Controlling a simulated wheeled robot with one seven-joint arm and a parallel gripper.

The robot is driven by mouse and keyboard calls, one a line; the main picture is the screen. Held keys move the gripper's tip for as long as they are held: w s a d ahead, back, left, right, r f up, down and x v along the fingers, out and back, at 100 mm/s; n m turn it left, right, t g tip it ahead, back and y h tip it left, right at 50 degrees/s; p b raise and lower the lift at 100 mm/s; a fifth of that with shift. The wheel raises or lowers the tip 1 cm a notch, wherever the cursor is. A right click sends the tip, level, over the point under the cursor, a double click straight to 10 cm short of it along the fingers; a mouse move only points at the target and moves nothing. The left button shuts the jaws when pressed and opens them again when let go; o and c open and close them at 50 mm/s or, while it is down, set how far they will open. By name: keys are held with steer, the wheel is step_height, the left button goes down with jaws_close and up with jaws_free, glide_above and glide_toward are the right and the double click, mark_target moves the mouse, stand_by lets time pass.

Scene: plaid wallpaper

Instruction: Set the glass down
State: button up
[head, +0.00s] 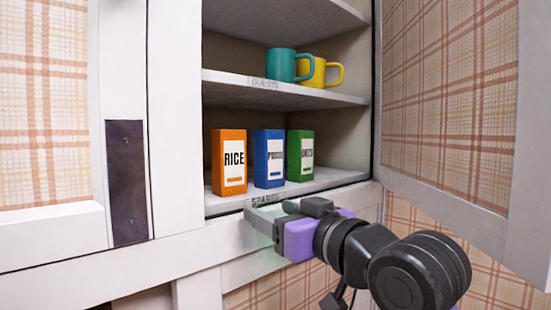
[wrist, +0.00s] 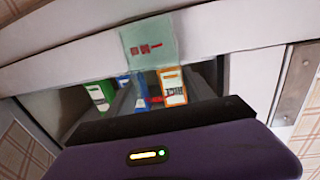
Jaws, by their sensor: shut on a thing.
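The glass (wrist: 148,45) is pale green and see-through in the wrist view, held in front of the open cupboard. In the head view it is hard to make out against the white frame. My gripper (head: 268,218) is shut on it, just in front of the lower shelf (head: 340,181) edge by the "SPARE" label. The wrist view shows the purple gripper body with a dark bar (wrist: 160,120) across it. I cannot see the glass's base or whether it touches anything.
Orange rice (head: 229,163), blue (head: 268,158) and green (head: 300,155) boxes stand on the lower shelf. Teal (head: 281,64) and yellow (head: 318,72) mugs stand on the shelf above. Bare shelf shows right of the green box. An open door (head: 445,190) stands at the right.

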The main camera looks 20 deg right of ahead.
step_height(320, 180, down, 41)
steer(key=m+h, duration=0.2)
steer(key=h, duration=0.1)
steer(key=shift+a+f, duration=0.15)
steer(key=shift+a, duration=0.1)
